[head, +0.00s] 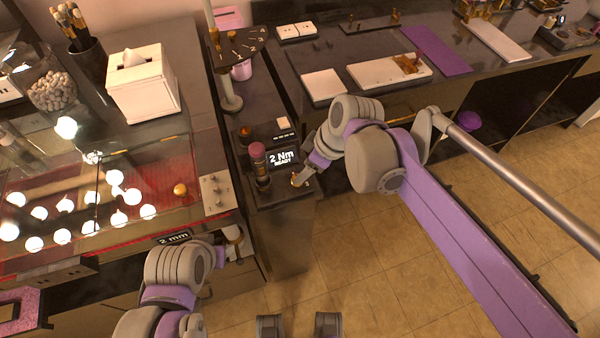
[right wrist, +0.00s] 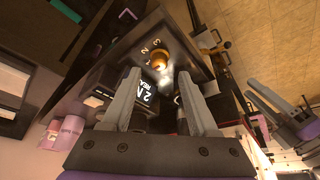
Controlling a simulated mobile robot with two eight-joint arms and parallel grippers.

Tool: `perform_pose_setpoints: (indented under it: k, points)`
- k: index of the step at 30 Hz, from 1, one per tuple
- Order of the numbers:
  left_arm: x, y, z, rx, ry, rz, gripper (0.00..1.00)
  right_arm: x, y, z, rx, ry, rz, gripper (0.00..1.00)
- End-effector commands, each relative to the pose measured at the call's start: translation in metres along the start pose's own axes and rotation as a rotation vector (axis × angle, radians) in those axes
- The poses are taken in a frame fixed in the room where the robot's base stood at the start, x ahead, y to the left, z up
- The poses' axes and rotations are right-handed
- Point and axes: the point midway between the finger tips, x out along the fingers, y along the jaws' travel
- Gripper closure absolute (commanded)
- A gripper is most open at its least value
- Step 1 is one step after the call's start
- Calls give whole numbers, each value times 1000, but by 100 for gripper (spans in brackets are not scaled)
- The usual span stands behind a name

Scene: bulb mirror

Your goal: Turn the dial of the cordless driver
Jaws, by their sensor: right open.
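The dial (right wrist: 158,60) is a small brass knob with numbers beside it, on the dark dock. In the head view the dial (head: 297,180) is partly hidden by my right gripper (head: 303,178). In the right wrist view my right gripper (right wrist: 153,102) is open, its fingers spread just short of the dial, with nothing between them. The dock's display (head: 283,157) reads "2 Nm READY". The cordless driver (head: 260,165), with a pink top, stands upright beside the display. My left gripper (head: 234,240) is by the left counter's front edge, its fingers unclear.
The floor (head: 350,250) in front is open.

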Motion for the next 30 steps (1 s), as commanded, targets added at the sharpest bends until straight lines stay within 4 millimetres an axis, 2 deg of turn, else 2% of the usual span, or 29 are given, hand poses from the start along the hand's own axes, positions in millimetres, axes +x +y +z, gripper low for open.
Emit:
perform_pose_setpoints:
  k: [3, 7, 19, 28, 29, 30]
  points:
    - [2, 0, 2, 0, -1, 0, 50, 21, 0, 0, 0, -1, 0, 40]
    - [4, 0, 2, 0, -1, 0, 50, 34, 0, 0, 0, -1, 1, 40]
    - [4, 0, 2, 0, -1, 0, 50, 41, 0, 0, 1, -1, 1, 42]
    - [4, 0, 2, 0, -1, 0, 50, 40, 0, 0, 2, -1, 1, 96]
    - [4, 0, 2, 0, -1, 0, 50, 40, 0, 0, 2, -1, 1, 100]
    - [4, 0, 2, 0, -1, 0, 50, 40, 0, 0, 2, -1, 1, 100]
